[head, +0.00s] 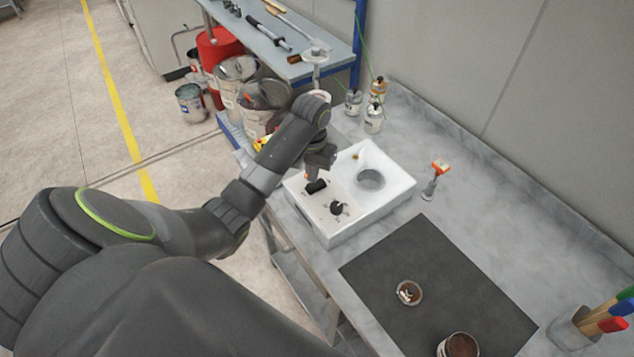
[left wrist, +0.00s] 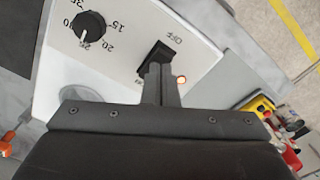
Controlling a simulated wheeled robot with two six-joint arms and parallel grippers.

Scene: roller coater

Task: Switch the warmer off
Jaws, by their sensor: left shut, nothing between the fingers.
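The warmer (head: 375,213) is a white box on the grey bench, with a round well at its back right and a control panel at the front left. Its black switch (head: 316,187) also shows in the left wrist view (left wrist: 150,60), beside an "OFF" label and a small orange light (left wrist: 181,79) that looks lit. A black dial (head: 337,208) with numbers sits beside the switch. My left gripper (head: 313,178) is shut and empty, its tips right at the switch in the left wrist view (left wrist: 159,72) and hiding part of it. I cannot tell whether they touch. My right gripper is out of view.
A dark mat (head: 440,245) with a small dish (head: 408,292) and a brown-filled tin (head: 458,345) lies to the right. An orange-topped tool (head: 437,172) stands behind the warmer. Small bottles (head: 374,120) stand at the back, paint cans (head: 236,75) at the left.

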